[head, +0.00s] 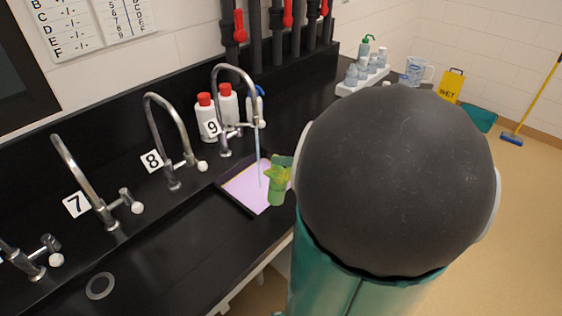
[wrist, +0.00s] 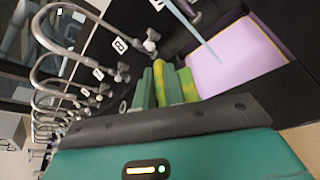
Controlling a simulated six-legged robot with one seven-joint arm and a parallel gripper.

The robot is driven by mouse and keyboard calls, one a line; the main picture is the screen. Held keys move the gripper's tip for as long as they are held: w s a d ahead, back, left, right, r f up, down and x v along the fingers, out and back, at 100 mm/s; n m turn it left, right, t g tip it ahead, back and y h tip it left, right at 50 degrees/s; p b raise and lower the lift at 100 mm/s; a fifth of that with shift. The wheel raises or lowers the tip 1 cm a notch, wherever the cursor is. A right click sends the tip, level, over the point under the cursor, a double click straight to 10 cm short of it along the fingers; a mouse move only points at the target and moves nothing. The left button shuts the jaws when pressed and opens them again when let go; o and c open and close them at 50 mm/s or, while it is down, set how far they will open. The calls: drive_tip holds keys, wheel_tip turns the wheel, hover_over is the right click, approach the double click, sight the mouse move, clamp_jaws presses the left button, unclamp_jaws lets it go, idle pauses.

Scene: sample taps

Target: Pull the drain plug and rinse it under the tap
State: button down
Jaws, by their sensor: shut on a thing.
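My gripper (head: 279,170) is at the near right edge of the sink (head: 226,193), close to the running water. In the wrist view its green and yellow-patched fingers (wrist: 170,75) are closed together beside the sink. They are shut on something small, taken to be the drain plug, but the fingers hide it. The sink holds pale pink-violet liquid (head: 245,185). The tap marked 9 (head: 236,68) runs a thin stream of water (head: 258,150) into it. The drain is not visible.
Taps marked 8 (head: 168,110) and 7 (head: 84,172) stand left along the black counter (head: 165,240). Red-capped bottles (head: 207,118) stand behind tap 9. A bottle rack (head: 362,78) is farther back.

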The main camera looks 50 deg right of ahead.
drive_tip(key=w+d+f, duration=0.2)
drive_tip(key=w+d, duration=0.2)
drive_tip(key=w, duration=0.6)
drive_tip(key=shift+d, duration=0.2)
idle(0.3)
drive_tip(key=shift+d, duration=0.15)
idle(0.4)
drive_tip(key=shift+s+d, duration=0.25)
drive_tip(key=shift+d, duration=0.15)
drive_tip(key=shift+a, duration=0.15)
drive_tip(key=shift+w+a, duration=0.25)
drive_tip(key=shift+a, duration=0.15)
drive_tip(key=shift+d, duration=0.2)
